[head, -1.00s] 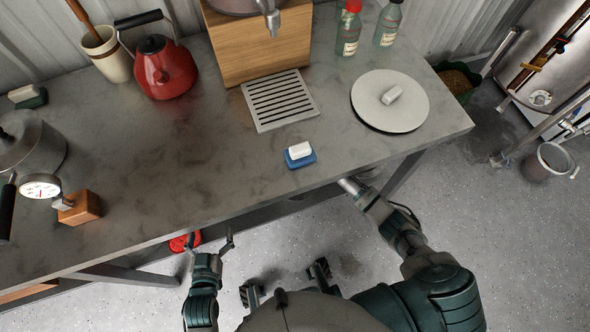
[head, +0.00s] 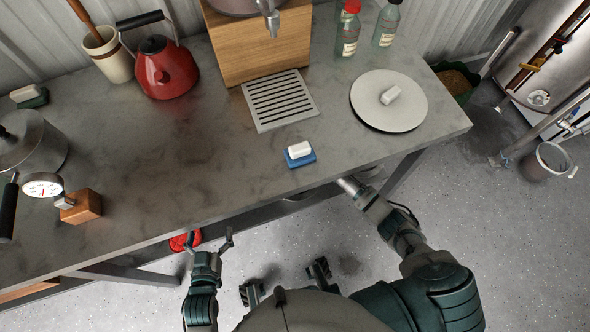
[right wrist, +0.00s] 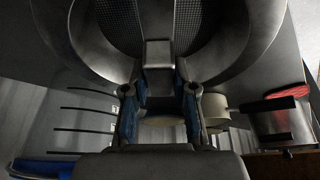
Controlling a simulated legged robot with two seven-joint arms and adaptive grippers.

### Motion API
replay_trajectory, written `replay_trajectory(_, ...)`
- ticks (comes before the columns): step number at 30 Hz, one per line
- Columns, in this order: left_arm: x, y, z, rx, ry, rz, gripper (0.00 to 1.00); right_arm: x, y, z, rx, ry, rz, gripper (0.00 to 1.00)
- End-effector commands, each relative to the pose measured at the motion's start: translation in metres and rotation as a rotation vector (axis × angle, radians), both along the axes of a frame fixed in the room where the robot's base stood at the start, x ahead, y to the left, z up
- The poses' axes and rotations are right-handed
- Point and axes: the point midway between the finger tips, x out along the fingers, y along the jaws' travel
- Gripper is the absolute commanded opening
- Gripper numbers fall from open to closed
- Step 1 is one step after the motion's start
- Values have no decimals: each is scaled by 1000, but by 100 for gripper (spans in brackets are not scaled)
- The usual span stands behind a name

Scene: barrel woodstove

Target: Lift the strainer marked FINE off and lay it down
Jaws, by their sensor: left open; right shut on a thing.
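In the right wrist view, a round metal strainer (right wrist: 155,20) with dark mesh and a wide rim fills the top. No FINE mark can be read on it. My right gripper (right wrist: 160,95) is shut on its grey tab-like handle (right wrist: 158,55), between blue-padded fingers. In the head view, my right arm reaches to the bench's front edge, and its fingers and the strainer are mostly hidden below the bench top. My left gripper (head: 211,240) is open and empty, in front of the bench edge. Whether the strainer is resting on something cannot be told.
The grey bench top (head: 200,160) has a clear middle. On it are a slotted drip grate (head: 279,99), a blue and white block (head: 300,154), a round pale lid (head: 405,115), a red kettle (head: 165,68) and a steel pot (head: 30,145). A red object (head: 184,242) lies below the edge.

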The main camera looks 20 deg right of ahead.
Motion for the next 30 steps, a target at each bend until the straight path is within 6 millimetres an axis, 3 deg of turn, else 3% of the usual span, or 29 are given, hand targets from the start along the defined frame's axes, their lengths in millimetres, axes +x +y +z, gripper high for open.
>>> replay_trajectory(26, -1, 0, -7, 0, 6, 0, 100, 1, 0, -13, 1, -2, 0, 0)
replay_trajectory(27, -1, 0, -7, 0, 6, 0, 100, 1, 0, -13, 1, -2, 0, 36)
replay_trajectory(30, -1, 0, -7, -1, 6, 0, 100, 0, 0, -13, 0, -1, 0, 56)
